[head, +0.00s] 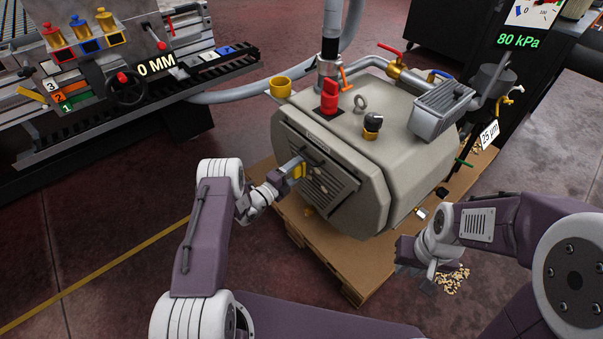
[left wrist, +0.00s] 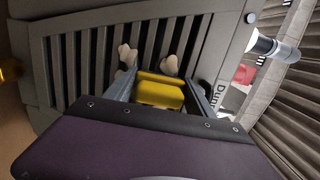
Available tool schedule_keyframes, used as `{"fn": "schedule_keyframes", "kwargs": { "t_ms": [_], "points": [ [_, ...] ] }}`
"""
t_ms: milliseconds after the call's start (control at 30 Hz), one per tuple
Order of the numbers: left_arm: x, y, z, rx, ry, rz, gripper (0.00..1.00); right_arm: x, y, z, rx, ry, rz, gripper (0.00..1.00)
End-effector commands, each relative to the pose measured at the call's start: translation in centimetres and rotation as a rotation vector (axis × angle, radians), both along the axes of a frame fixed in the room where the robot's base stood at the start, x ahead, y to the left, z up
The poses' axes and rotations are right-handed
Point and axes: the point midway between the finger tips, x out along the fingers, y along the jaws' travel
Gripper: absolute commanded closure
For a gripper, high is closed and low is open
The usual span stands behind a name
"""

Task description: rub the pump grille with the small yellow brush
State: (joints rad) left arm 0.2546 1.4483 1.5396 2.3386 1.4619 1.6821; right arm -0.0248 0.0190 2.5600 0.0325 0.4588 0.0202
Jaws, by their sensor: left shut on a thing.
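The pump (head: 365,130) is a large beige-grey housing on a wooden pallet. Its dark slatted grille (head: 318,180) faces my left arm and fills much of the left wrist view (left wrist: 75,65). My left gripper (head: 288,172) is shut on the small yellow brush (left wrist: 160,92), right in front of the grille. The brush also shows in the head view (head: 297,171). Two pale patches (left wrist: 170,65) show on the slats just beyond the brush. Whether the bristles touch the slats is hidden. My right gripper (head: 425,284) is low at the right of the pump, its fingers unclear.
A yellow cup (head: 280,87) sits at the pump's upper left edge. A red knob (head: 329,97) and a metal ring stand on top. Beige bits (head: 453,281) lie near my right gripper. The wooden pallet (head: 345,265) edges the pump; the floor at left is clear.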

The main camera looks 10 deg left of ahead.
Motion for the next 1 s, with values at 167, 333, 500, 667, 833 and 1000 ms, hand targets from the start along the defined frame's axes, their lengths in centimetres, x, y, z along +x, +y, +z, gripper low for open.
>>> {"fn": "schedule_keyframes", "kwargs": {
  "t_ms": [167,333,500,667,833,1000],
  "points": [
    [1.3,1.3,-0.2,0.002,-0.005,0.001,0.69,0.0,0.0,-1.5,0.0,0.0,0.0,0.8],
    [1.4,1.4,0.1,0.001,-0.003,0.0,0.69,0.0,0.0,-1.4,0.0,0.0,0.0,0.8],
    [1.1,1.8,0.3,0.001,-0.003,0.001,0.69,0.0,0.0,-1.0,0.0,0.0,0.0,0.8],
    [-0.5,3.0,0.4,-0.001,-0.001,0.002,0.69,0.0,0.0,0.1,0.0,0.0,0.0,0.8],
    [-2.2,4.3,0.3,-0.001,-0.001,0.003,0.69,0.0,0.0,0.8,0.0,0.0,0.0,0.8],
    [-3.3,5.1,0.1,0.0,-0.001,0.001,0.69,0.0,0.0,1.2,0.0,0.0,0.0,0.8]
  ]
}}
